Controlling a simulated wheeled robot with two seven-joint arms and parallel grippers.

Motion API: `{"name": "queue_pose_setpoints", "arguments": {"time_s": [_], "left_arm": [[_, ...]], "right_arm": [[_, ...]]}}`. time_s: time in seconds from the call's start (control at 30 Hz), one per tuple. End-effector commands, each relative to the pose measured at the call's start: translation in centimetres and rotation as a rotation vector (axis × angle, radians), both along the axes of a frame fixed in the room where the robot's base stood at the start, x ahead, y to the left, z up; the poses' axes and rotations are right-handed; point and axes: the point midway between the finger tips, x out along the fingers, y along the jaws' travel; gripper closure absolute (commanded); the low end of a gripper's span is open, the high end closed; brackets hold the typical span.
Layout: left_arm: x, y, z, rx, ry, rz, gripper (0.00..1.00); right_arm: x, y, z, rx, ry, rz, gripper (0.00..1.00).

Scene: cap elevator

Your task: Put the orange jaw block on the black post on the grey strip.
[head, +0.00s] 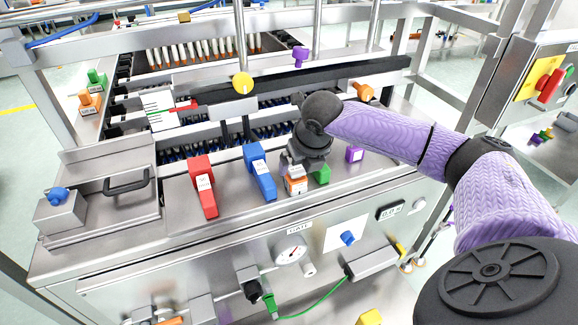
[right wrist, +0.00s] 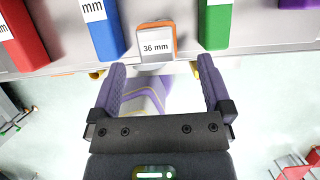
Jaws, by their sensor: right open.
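The orange jaw block (head: 297,186) stands on the grey ledge between a blue block and a green block. In the right wrist view its orange top and white "36 mm" label (right wrist: 155,47) show just beyond my fingertips. My right gripper (right wrist: 163,78) is open, one finger to each side of the block's line, with nothing between them. In the head view my right gripper (head: 297,165) is right above and behind the orange block and partly hides it. I cannot pick out the black post on the grey strip with certainty. My left gripper is not in view.
A steel box with a black handle (head: 126,182) stands left. A black bar with knobs crosses behind.

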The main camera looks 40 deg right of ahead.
Motion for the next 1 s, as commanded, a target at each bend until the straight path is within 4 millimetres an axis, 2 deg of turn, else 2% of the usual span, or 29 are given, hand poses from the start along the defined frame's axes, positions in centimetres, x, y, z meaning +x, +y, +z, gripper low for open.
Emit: {"name": "queue_pose_setpoints", "arguments": {"time_s": [0.3,0.57,0.67,1.0], "left_arm": [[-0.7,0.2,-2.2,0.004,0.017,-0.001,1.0],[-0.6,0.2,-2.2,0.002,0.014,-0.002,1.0],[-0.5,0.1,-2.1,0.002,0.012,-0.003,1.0],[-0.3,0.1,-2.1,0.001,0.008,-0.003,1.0]], "right_arm": [[2.6,-0.4,-5.3,0.002,0.0,-0.001,0.0],[2.9,-0.5,-5.7,-0.001,-0.002,0.0,0.0],[2.9,-0.5,-5.7,-0.001,-0.002,0.0,0.17],[2.8,-0.5,-5.7,-0.001,-0.002,0.0,0.89]]}}
